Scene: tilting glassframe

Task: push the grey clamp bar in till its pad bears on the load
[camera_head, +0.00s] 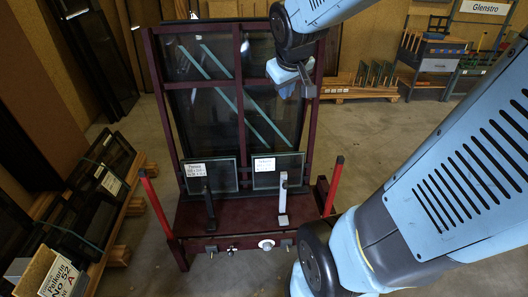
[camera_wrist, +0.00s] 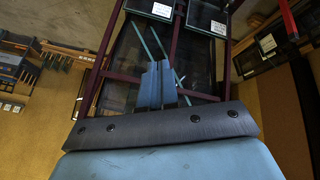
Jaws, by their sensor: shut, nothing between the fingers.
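The grey clamp bar (camera_head: 283,195) stands upright on the maroon ledge of the tilting frame (camera_head: 243,212), right of centre. Behind its upper end is the right small glass pane (camera_head: 290,163) with a white label; this pane also shows in the wrist view (camera_wrist: 205,14). I cannot tell whether the bar's pad touches the pane. My gripper (camera_head: 306,88) is high over the frame's upper right, well above and apart from the bar. Its fingers are together and empty in the wrist view (camera_wrist: 157,72). The bar is not visible in the wrist view.
A similar black bar (camera_head: 208,203) stands left, by the left labelled pane (camera_head: 223,176). Racks of dark panes (camera_head: 95,185) line the left. Bare floor lies left of the frame.

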